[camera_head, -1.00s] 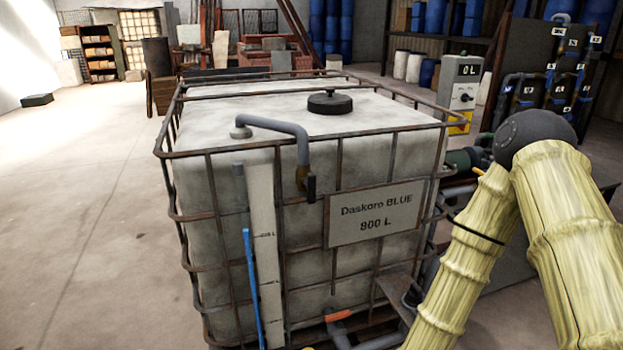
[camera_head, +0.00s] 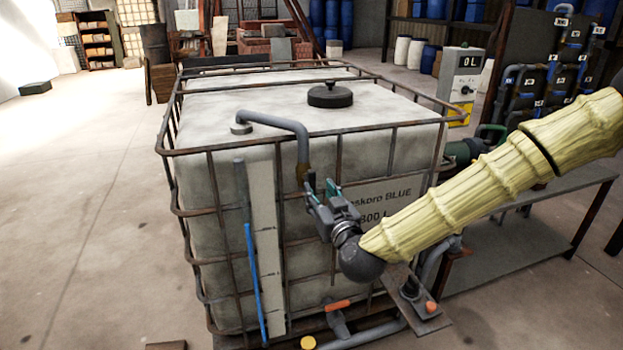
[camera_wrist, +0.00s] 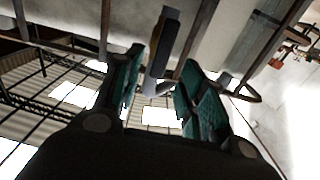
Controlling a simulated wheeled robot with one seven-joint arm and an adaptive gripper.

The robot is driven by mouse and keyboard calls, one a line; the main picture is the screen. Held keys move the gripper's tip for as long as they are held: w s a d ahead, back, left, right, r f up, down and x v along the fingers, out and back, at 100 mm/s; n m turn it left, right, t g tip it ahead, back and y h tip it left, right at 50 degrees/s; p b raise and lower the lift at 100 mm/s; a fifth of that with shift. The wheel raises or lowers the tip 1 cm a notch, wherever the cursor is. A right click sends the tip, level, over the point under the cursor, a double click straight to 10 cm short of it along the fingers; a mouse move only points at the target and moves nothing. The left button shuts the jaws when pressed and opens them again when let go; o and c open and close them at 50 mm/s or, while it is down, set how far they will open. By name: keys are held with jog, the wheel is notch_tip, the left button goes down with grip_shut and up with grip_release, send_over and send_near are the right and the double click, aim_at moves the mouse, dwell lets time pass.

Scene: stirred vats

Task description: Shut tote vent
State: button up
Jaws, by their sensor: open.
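The white tote (camera_head: 205,200) in its rusty cage fills the middle of the head view. Its grey vent pipe (camera_head: 285,122) rises from the top left, bends over the front edge and hangs down to a small valve with a dark handle (camera_head: 311,181). My gripper (camera_head: 321,188) is in front of the tote, close to this handle, and partly covers the label (camera_head: 390,197). In the wrist view, the teal fingers of my gripper (camera_wrist: 160,62) are apart. The dark handle (camera_wrist: 163,42) shows between and beyond them. I cannot tell whether they touch it.
Cage bars (camera_head: 210,215) run close around my gripper. A blue tube (camera_head: 254,285) stands at the tote's front left. Open floor (camera_head: 80,220) lies to the left.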

aim_at(313, 183)
jog(key=shift+p+x, duration=0.8)
jog(key=shift+x, duration=2.75)
jog(key=shift+s+f, duration=0.1)
grip_shut()
